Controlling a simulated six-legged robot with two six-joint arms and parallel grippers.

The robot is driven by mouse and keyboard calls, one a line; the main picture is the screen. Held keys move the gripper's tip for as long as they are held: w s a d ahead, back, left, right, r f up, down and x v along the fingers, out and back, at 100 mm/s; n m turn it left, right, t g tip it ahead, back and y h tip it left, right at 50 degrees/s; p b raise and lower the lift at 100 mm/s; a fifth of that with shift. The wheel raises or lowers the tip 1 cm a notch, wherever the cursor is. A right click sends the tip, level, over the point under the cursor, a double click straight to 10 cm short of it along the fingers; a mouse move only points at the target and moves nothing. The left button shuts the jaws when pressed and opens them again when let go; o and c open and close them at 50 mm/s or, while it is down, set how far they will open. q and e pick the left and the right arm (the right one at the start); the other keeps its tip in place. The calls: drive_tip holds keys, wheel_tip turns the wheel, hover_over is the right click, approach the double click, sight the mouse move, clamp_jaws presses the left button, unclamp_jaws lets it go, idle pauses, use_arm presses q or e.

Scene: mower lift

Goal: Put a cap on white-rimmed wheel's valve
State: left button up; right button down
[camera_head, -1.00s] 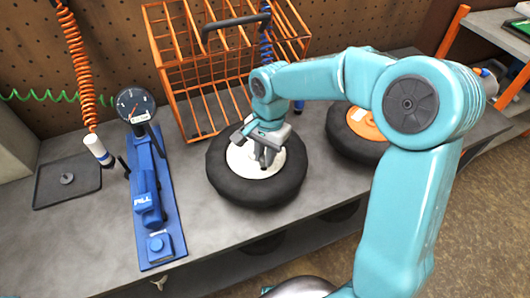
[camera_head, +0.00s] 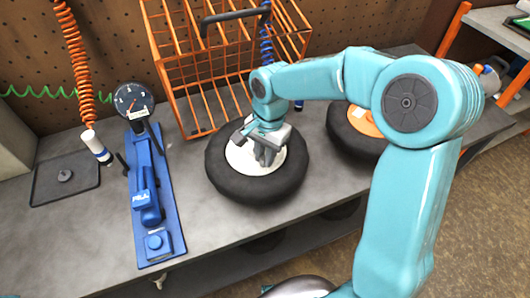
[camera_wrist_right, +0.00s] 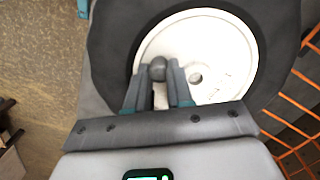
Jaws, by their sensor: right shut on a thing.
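The white-rimmed wheel (camera_head: 233,185) lies flat on the bench, a black tyre around a white rim. My right gripper (camera_head: 266,158) is over the white rim, pointing down. In the right wrist view the white rim (camera_wrist_right: 225,45) lies under the fingers. My right gripper (camera_wrist_right: 157,74) is shut on a small dark grey rounded cap (camera_wrist_right: 157,68) held at its fingertips. The cap is beside the hub hole; I cannot tell whether it touches the valve, which is hidden. Another small grey piece, perhaps a cap, (camera_head: 65,176) lies on the dark tray (camera_head: 45,190). My left gripper is out of view.
A blue gauge stand (camera_head: 155,215) is left of the wheel. An orange wire basket (camera_head: 195,85) stands close behind it. An orange-rimmed wheel (camera_head: 345,135) is to the right, partly behind my arm. An orange coiled hose (camera_head: 75,60) hangs at the left.

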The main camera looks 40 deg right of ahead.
drive_tip(key=shift+f, duration=0.1)
drive_tip(key=c, duration=0.9)
unclamp_jaws()
drive_tip(key=shift+o, duration=1.1)
